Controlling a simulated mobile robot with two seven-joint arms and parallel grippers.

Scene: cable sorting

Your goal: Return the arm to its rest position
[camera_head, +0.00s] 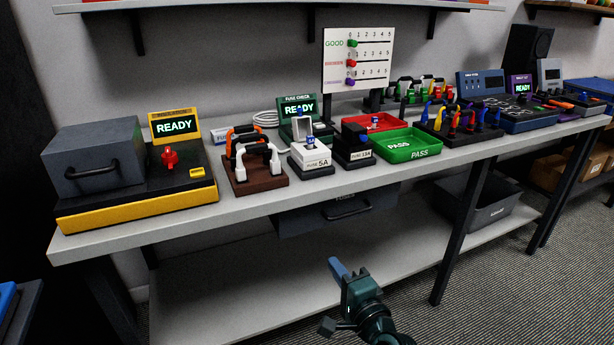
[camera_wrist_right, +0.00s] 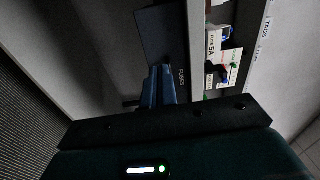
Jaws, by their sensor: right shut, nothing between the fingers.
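My right gripper (camera_head: 338,268) hangs in front of the bench at the lower middle of the head view, below the level of the bench top. Its blue fingers are together with nothing between them. In the right wrist view the blue fingers (camera_wrist_right: 158,86) also show closed, pointing towards the bench's underside drawer (camera_wrist_right: 163,40). The gripper appears apart from the bench and everything on it. My left gripper is not in the head view.
The long bench (camera_head: 260,203) holds a yellow-based tester (camera_head: 140,211), a brown cable rack (camera_head: 262,184), fuse boxes and a green PASS tray (camera_head: 408,153). A drawer (camera_head: 335,211) hangs under the bench top. A grey bin (camera_head: 485,208) stands on the lower shelf (camera_head: 250,300). The floor in front is clear.

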